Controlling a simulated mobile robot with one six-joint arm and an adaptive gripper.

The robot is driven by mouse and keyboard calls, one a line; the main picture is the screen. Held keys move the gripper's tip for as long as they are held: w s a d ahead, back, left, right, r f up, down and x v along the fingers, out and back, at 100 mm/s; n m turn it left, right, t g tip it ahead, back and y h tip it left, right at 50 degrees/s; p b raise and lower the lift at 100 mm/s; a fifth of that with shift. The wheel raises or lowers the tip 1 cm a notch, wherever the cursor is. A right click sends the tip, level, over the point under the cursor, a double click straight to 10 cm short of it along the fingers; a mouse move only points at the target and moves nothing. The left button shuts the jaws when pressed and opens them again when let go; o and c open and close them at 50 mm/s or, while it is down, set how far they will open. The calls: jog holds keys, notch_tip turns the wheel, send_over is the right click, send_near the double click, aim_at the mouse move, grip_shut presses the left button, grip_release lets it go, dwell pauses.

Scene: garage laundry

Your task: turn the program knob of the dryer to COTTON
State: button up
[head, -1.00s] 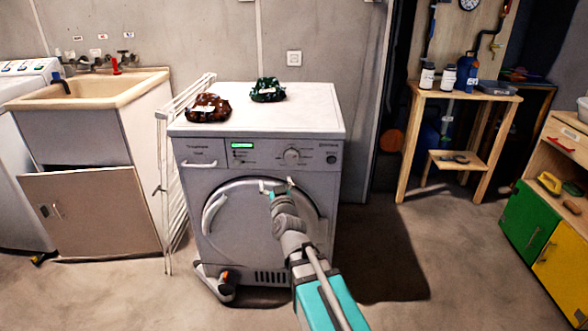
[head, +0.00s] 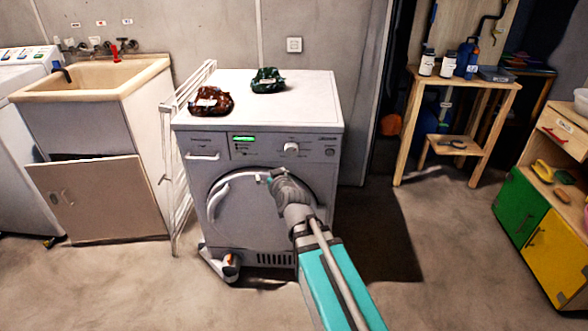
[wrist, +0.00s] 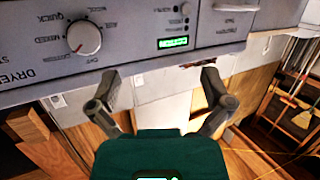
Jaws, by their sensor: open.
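The dryer (head: 225,175) stands in the middle of the head view, with a round door and a top control panel. Its white program knob (head: 291,148) is right of the small green display (head: 243,138). In the wrist view the panel appears upside down, with the knob (wrist: 84,37) at upper left among printed labels. The lettering is too small or blurred for me to tell which label the knob points at. My gripper (head: 270,178) is in front of the door's upper part, below the knob in the head view. In the wrist view its fingers (wrist: 160,78) are apart and empty, not touching the knob.
Two bagged items, one brown (head: 211,101) and one green (head: 267,80), lie on the dryer top. A drying rack (head: 172,165) stands close on its left, beside a sink cabinet (head: 95,195). A wooden shelf (head: 460,85) stands at right. Floor right of the dryer is clear.

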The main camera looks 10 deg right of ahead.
jog(key=s+d+r+g+p, duration=0.2)
jog(key=s+r+g+p, duration=0.3)
jog(key=p, duration=0.6)
jog(key=s+d+r+m+g+h+p, duration=0.1)
jog(key=s+d+r+g+p, duration=0.1)
jog(key=s+r+g+p, duration=0.2)
jog(key=shift+s+r+g+h+p, duration=0.35)
jog(key=shift+s+g+p, duration=1.35)
jog(key=shift+s+p, duration=1.9)
jog(key=shift+w+p, duration=0.4)
jog(key=shift+w, duration=0.05)
jog(key=s+d+r+m+g+p, duration=0.1)
jog(key=s+d+r+g+p, duration=0.1)
jog(key=s+r+p, duration=0.3)
jog(key=shift+g+h+p, duration=0.3)
jog(key=shift+g+h, duration=0.1)
jog(key=shift+h, duration=0.05)
